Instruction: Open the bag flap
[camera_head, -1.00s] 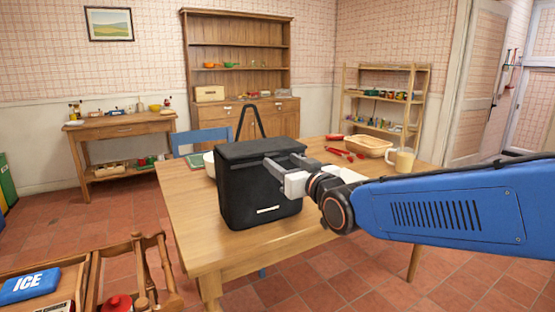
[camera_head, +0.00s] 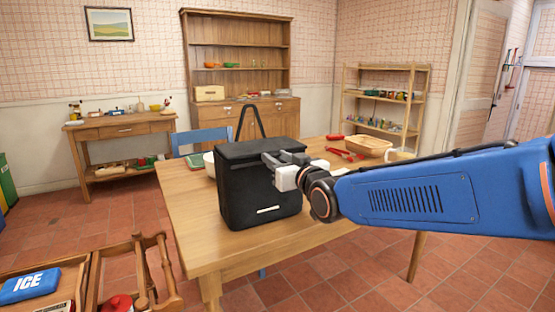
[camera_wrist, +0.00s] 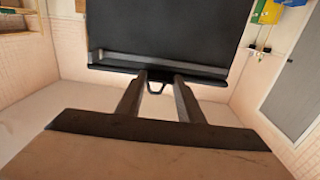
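The black bag (camera_head: 258,190) stands upright on the wooden table, its strap rising behind it. Its top flap (camera_head: 255,148) lies closed over the top. My gripper (camera_head: 278,158) is at the bag's upper right front edge, close to the flap's rim. In the wrist view, the bag's dark surface (camera_wrist: 165,35) fills the upper middle. A small loop-like tab (camera_wrist: 155,88) hangs from its edge. My gripper's two fingers (camera_wrist: 161,78) are apart, one on each side of the tab. Whether they touch the bag is unclear.
On the table (camera_head: 200,235), a bread basket (camera_head: 368,147) and red-handled tools (camera_head: 345,153) lie right of the bag. A mug (camera_head: 400,156) is partly hidden by my arm. A white bowl (camera_head: 209,163) stands behind left. The table's front left is clear.

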